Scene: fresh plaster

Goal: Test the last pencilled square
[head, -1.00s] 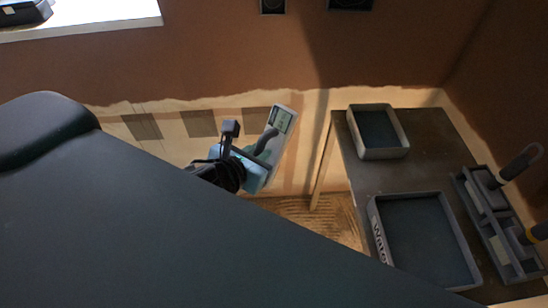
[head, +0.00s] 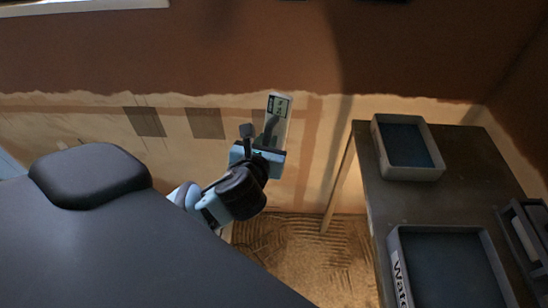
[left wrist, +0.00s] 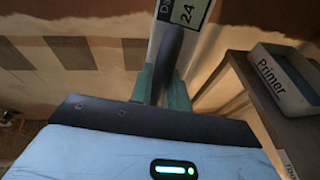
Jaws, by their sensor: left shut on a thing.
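My left gripper (head: 267,143) is shut on a grey hand-held meter (head: 278,113). In the left wrist view, its green fingers (left wrist: 163,85) close on the meter's dark handle (left wrist: 168,55), and the display (left wrist: 185,10) reads 24. The meter is upright in front of the pale wall strip. Two dark square patches (head: 145,121) (head: 206,123) show on the strip left of the meter. The spot to their right is largely covered by the meter and gripper. I cannot tell whether the meter touches the wall. My right gripper is out of view.
A dark table (head: 455,205) stands at the right. It holds a tray (head: 438,172), labelled Primer in the left wrist view (left wrist: 282,97), a Water tray (head: 397,275) and a tool rack (head: 520,235) at the edge. The rough tan floor (head: 300,235) left of the table is clear.

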